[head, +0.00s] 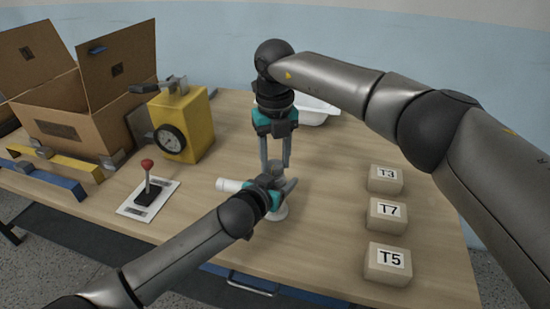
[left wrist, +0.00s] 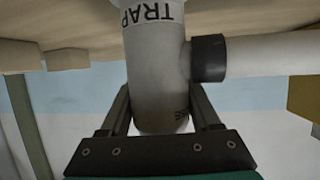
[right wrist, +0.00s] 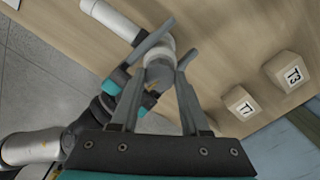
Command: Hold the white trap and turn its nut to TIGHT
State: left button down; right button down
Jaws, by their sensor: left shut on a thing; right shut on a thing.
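The white trap (head: 230,185) stands on the table, with its side pipe pointing left in the head view. My left gripper (head: 279,184) is shut on its body (left wrist: 157,70), one finger on each side. The body carries the word TRAP, and a smaller mark is partly hidden by a finger. My right gripper (head: 276,162) comes from above, fingers pointing down, shut on the grey nut (right wrist: 160,74) at the trap's top. A small yellowish mark shows on the nut. I cannot read a TIGHT mark. A black collar (left wrist: 208,58) rings the side pipe.
Blocks T3 (head: 386,180), T7 (head: 387,215) and T5 (head: 388,265) stand at the right. A yellow gauge box (head: 188,120), a red-knobbed lever (head: 148,180) and an open carton (head: 75,110) are at the left. A white basin (head: 318,112) lies behind my right gripper.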

jog(key=shift+n, duration=0.7)
jog(key=shift+c, duration=1.9)
grip_release()
jog(key=shift+s+a, duration=0.1)
jog(key=shift+a, duration=0.1)
